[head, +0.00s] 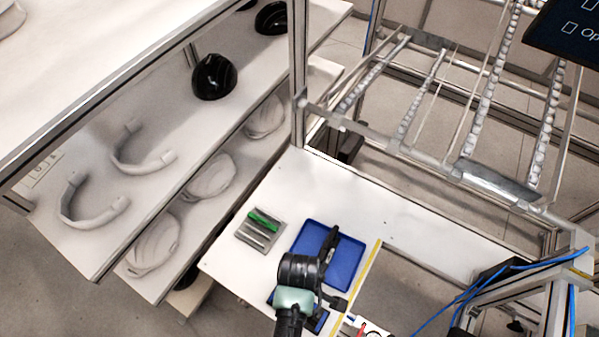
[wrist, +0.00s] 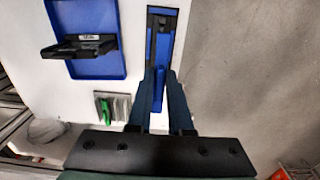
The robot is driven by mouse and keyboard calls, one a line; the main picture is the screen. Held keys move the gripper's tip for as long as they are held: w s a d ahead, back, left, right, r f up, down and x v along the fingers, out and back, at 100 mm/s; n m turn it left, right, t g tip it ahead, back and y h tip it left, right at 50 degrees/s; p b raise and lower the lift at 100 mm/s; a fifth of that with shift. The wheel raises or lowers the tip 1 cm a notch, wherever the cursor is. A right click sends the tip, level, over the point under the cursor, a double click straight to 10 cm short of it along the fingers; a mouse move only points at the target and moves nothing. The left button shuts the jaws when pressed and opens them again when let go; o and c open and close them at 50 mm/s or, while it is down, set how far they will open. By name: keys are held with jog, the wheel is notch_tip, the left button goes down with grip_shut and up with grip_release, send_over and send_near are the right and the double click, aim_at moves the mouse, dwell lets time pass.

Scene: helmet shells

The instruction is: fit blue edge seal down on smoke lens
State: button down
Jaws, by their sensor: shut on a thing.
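My gripper (wrist: 160,80) is shut on the blue edge seal (wrist: 159,92), a narrow blue strip standing lengthwise between the fingers in the wrist view. Just beyond the fingertips lies a long black-framed piece (wrist: 152,18) with blue inside it. The strip's far end overlaps this piece in the picture; I cannot tell whether they touch. I cannot make out the smoke lens for certain; a dark pane may lie within the black frame. In the head view my arm hides most of this spot and the strip.
A blue tray (head: 350,268) holds a black upright bracket (wrist: 80,48). Left of it a grey rack (head: 252,236) holds a green strip (head: 264,220). Shelves with black helmet shells (head: 214,78) stand at the left. The white tabletop (head: 370,210) is clear behind the tray.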

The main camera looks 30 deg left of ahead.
jog(key=shift+w+a+f, duration=0.1)
jog(key=shift+w+a, duration=0.05)
jog(key=shift+w, duration=0.05)
jog(key=shift+f, duration=0.1)
jog(key=shift+s+f+b, duration=0.1)
jog(key=shift+f+b, duration=2)
jog(key=shift+f, duration=0.7)
jog(key=shift+r+p, duration=0.1)
jog(key=shift+p, duration=0.55)
jog(key=shift+f+b, duration=1)
jog(key=shift+f, duration=0.35)
jog(key=c, duration=0.8)
grip_release()
jog(key=shift+o, duration=0.2)
